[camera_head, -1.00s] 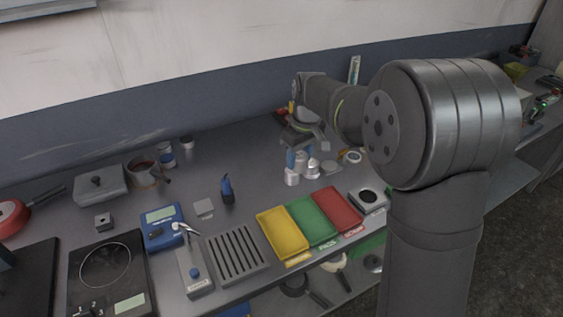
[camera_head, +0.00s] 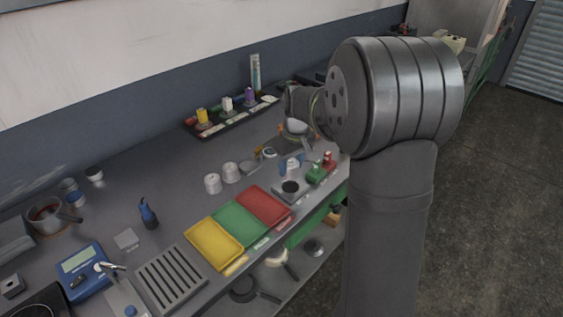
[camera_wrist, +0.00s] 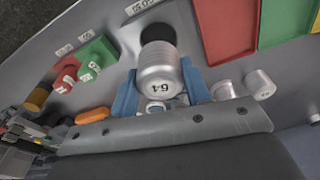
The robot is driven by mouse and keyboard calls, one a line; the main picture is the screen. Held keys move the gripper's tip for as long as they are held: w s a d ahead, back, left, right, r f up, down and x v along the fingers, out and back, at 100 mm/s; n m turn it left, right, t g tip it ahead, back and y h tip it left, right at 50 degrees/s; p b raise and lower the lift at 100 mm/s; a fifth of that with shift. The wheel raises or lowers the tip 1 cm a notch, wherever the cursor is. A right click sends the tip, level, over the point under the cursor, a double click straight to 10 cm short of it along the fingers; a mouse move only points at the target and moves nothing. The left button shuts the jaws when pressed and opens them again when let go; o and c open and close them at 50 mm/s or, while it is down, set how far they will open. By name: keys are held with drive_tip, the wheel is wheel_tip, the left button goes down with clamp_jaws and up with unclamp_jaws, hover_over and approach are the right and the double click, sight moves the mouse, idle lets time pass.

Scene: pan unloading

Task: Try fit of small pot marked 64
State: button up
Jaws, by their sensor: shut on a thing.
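The small silver pot marked 64 (camera_wrist: 162,67) is between the blue fingers of my gripper (camera_wrist: 160,92) in the wrist view. My gripper is shut on it. The number faces the wrist camera. A pale block with a round black hole (camera_wrist: 158,33) lies just beyond the pot's far end. In the head view, my gripper (camera_head: 291,164) is just above and behind this block (camera_head: 291,196). The held pot is mostly hidden there, and I cannot tell whether it touches the block.
Two other silver pots (camera_head: 212,184) (camera_head: 231,172) stand left of my gripper. Yellow (camera_head: 214,243), green (camera_head: 240,224) and red (camera_head: 264,205) trays lie in front. Green and red labelled blocks (camera_head: 321,170) stand close on the right. A dark rack (camera_head: 232,117) is behind.

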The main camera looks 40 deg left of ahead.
sight(291, 175)
drive_tip(key=shift+f, duration=2.05)
drive_tip(key=shift+f, duration=0.8)
idle(0.5)
drive_tip(key=o, duration=1.1)
drive_tip(key=shift+r, duration=0.1)
drive_tip(key=r, duration=0.5)
drive_tip(key=d+r, duration=0.1)
drive_tip(key=r, duration=0.5)
drive_tip(key=d+r, duration=0.1)
drive_tip(key=r, duration=0.5)
drive_tip(key=shift+s, duration=0.25)
